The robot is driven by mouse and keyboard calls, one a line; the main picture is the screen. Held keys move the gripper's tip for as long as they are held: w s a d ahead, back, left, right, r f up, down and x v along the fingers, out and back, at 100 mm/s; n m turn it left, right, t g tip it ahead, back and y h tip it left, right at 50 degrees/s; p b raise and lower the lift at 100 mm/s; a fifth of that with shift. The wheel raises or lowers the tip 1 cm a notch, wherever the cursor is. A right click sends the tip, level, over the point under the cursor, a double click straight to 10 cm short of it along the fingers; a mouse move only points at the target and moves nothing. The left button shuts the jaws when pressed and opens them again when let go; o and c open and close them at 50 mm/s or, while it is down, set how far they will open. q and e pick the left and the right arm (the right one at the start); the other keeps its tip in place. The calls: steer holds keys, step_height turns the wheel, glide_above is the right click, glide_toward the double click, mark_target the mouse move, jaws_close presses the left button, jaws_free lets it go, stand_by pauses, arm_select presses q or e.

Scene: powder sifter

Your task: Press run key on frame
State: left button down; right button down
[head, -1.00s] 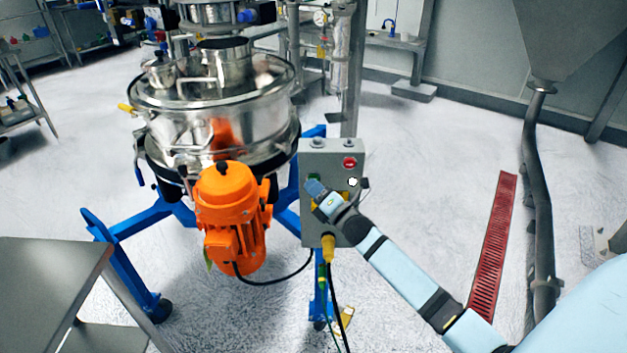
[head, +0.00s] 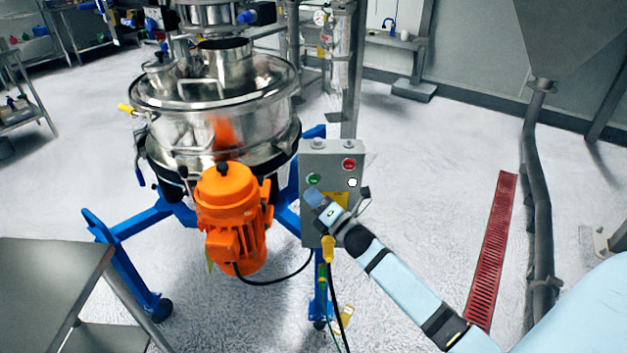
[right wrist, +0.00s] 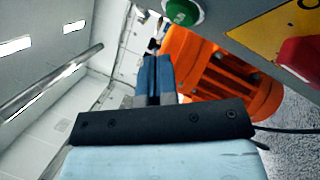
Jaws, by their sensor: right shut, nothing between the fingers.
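A grey control box (head: 313,228) stands on the machine's blue frame in the head view. Its green key (head: 314,179) is at the left of its face, and a red button (head: 349,163) is at upper right. My right gripper (head: 312,196) is shut and empty, with its tips just below the green key. In the right wrist view, the shut blue fingertips (right wrist: 153,75) appear below and left of the green key (right wrist: 182,10), with a visible gap. The red button also shows at the right edge (right wrist: 300,55). My left gripper is not in view.
The steel sifter (head: 213,112) with its orange motor (head: 228,215) stands left of the box. A yellow label (head: 337,199) is partly behind my gripper. Cables hang under the box. A steel table (head: 50,265) is at lower left; open floor lies right of the box.

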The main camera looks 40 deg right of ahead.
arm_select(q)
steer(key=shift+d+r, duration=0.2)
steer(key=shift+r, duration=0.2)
arm_select(e)
steer(key=s+a, duration=0.2)
steer(key=s, duration=0.1)
steer(key=shift+r, duration=0.1)
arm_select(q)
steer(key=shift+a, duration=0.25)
arm_select(e)
steer(key=shift+w, duration=0.1)
